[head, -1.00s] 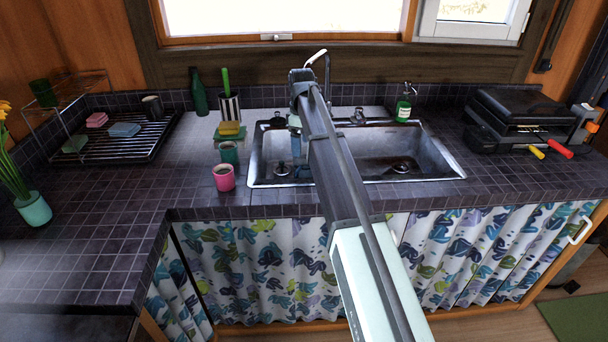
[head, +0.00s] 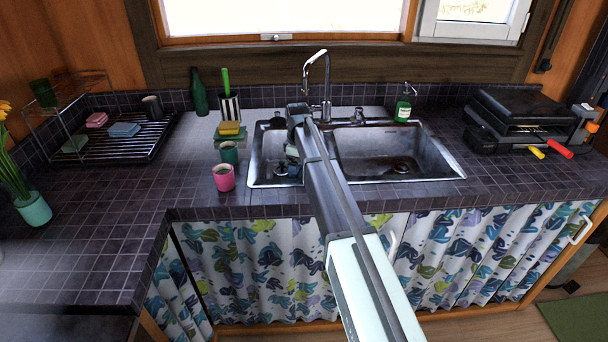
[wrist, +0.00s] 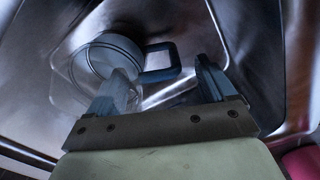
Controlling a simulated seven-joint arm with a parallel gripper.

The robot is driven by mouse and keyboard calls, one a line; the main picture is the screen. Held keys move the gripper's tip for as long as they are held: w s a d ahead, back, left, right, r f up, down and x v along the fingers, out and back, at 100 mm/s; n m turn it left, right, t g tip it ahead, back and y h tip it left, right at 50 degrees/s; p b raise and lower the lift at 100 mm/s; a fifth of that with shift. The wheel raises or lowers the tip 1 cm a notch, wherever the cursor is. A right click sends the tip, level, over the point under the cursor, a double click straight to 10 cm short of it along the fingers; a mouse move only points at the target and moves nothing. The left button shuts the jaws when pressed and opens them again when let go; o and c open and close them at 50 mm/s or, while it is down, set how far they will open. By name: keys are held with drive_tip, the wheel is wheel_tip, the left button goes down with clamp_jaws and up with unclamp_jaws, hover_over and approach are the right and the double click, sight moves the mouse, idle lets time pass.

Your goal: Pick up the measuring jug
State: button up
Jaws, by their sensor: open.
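The measuring jug (wrist: 112,55) lies in the metal sink in the wrist view, a clear round vessel with a blue-grey handle (wrist: 161,62) on its right. My gripper (wrist: 163,82) is open, its two fingers spread. The left finger overlaps the jug's body in the picture and the right finger is to the right of the handle. Nothing is held between them, and I cannot tell if either finger touches the jug. In the head view my gripper is low over the left sink basin (head: 262,170), and my arm hides much of that basin; I cannot make out the jug there.
A tap (head: 326,80) stands behind the basins. A pink mug (head: 224,178) and a teal mug (head: 229,153) stand left of the sink. A soap bottle (head: 403,108) is behind the right basin (head: 380,150), which looks empty.

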drive_tip(key=shift+f, duration=0.95)
drive_tip(key=shift+c, duration=0.3)
clamp_jaws()
